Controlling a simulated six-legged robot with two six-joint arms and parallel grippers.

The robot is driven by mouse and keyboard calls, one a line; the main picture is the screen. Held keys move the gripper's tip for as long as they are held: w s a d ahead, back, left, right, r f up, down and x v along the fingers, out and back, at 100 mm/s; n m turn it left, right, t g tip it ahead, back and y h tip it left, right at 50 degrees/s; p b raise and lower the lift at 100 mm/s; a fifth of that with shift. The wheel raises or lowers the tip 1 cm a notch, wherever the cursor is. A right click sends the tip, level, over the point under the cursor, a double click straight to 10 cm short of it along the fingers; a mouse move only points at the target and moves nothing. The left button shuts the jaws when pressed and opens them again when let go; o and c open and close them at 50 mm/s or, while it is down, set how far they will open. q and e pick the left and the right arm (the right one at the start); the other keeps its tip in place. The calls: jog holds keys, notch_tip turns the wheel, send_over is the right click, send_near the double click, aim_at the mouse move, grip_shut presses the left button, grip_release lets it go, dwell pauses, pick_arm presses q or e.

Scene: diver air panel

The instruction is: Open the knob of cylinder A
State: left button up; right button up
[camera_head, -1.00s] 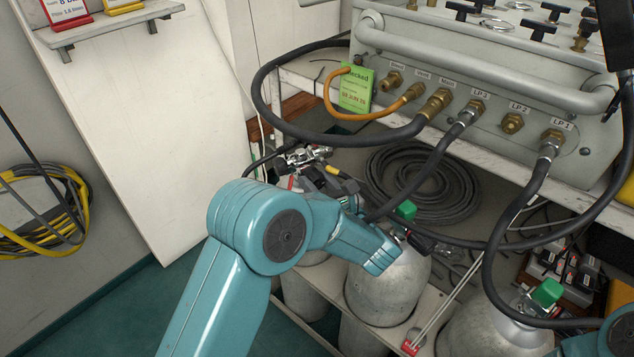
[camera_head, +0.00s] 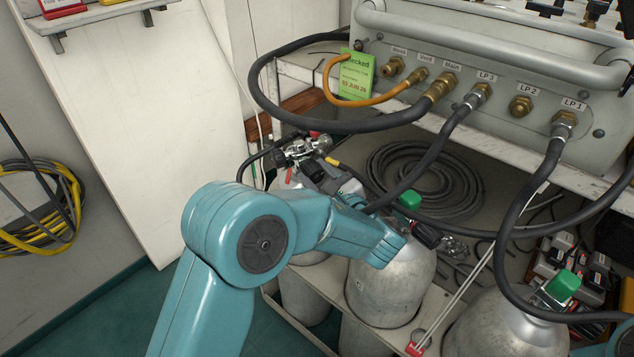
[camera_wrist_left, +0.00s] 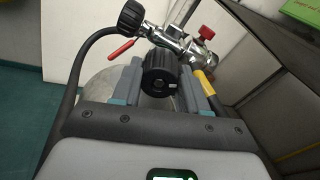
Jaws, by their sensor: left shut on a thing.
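In the left wrist view a black ribbed knob (camera_wrist_left: 158,75) sits between the fingers of my left gripper (camera_wrist_left: 160,70), which is shut on it. The knob is at a chrome valve (camera_wrist_left: 185,45) with a red lever and a small red knob. In the head view my left gripper (camera_head: 330,180) reaches over the leftmost cylinder (camera_head: 305,295), beside its chrome valve (camera_head: 303,150); my arm hides much of the held knob there. No label A is readable on the cylinder.
A middle cylinder (camera_head: 385,290) with a green-capped valve (camera_head: 411,200) stands close to my left wrist. Another cylinder (camera_head: 495,325) is at the lower right. Black hoses hang from the panel (camera_head: 480,60) across the space. A coiled hose (camera_head: 430,175) lies behind.

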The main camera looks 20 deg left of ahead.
pick_arm(q)
jog(key=shift+f+n+b, duration=0.1)
jog(key=shift+n+b, duration=0.4)
jog(key=shift+n, duration=0.2)
jog(key=o, duration=1.1)
jog(key=shift+c, duration=0.2)
